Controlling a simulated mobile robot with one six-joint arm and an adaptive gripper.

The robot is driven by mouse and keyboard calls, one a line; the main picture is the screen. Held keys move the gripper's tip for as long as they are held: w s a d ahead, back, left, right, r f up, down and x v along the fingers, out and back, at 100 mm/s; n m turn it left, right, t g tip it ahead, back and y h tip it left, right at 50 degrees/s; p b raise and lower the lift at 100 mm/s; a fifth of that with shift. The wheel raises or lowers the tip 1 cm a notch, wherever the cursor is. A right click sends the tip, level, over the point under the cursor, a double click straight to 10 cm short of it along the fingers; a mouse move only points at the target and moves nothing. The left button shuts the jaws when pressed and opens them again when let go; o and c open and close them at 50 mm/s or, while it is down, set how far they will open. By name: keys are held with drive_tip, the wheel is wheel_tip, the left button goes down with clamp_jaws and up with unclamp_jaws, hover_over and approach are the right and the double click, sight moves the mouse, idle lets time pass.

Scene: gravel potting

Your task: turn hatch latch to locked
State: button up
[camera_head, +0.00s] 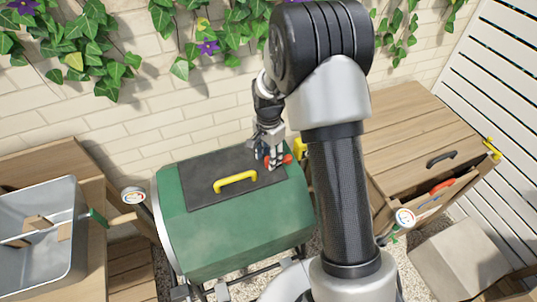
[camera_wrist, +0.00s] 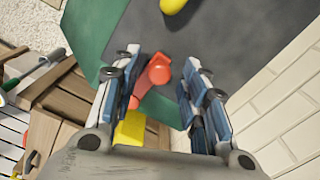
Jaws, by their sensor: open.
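The hatch is a dark panel (camera_head: 200,177) with a yellow handle (camera_head: 235,181) on top of a green drum (camera_head: 225,235). The red-orange latch (camera_head: 287,159) lies at the panel's right edge. In the wrist view the latch (camera_wrist: 152,76) shows a round knob and a lever arm, between my gripper's fingers and nearer the left one. My gripper (camera_head: 270,160) is open over the latch; the wrist view shows its fingers (camera_wrist: 165,85) apart on both sides. I cannot tell whether a finger touches it. A yellow part (camera_wrist: 131,128) shows below the latch, partly hidden by my gripper.
A brick wall (camera_head: 150,130) with hanging ivy stands close behind the drum. A metal basin (camera_head: 40,235) is at the left. A wooden cabinet (camera_head: 410,130) with an open drawer stands at the right.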

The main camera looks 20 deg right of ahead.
drive_tip(key=shift+r, duration=0.1)
wheel_tip(320, 180, up, 12)
idle(0.5)
drive_tip(key=s+a+r+n+t+b, duration=0.1)
drive_tip(key=s+a+r+n+t, duration=0.15)
drive_tip(key=s+r+n, duration=0.65)
drive_tip(key=s+a+r+n+t+b, duration=0.1)
drive_tip(key=s+n, duration=0.3)
drive_tip(key=s, duration=1.4)
drive_tip(key=shift+s+a+r+t, duration=0.15)
drive_tip(key=shift+a+r+t, duration=0.35)
drive_tip(key=shift+a, duration=0.2)
drive_tip(key=shift+c, duration=0.2)
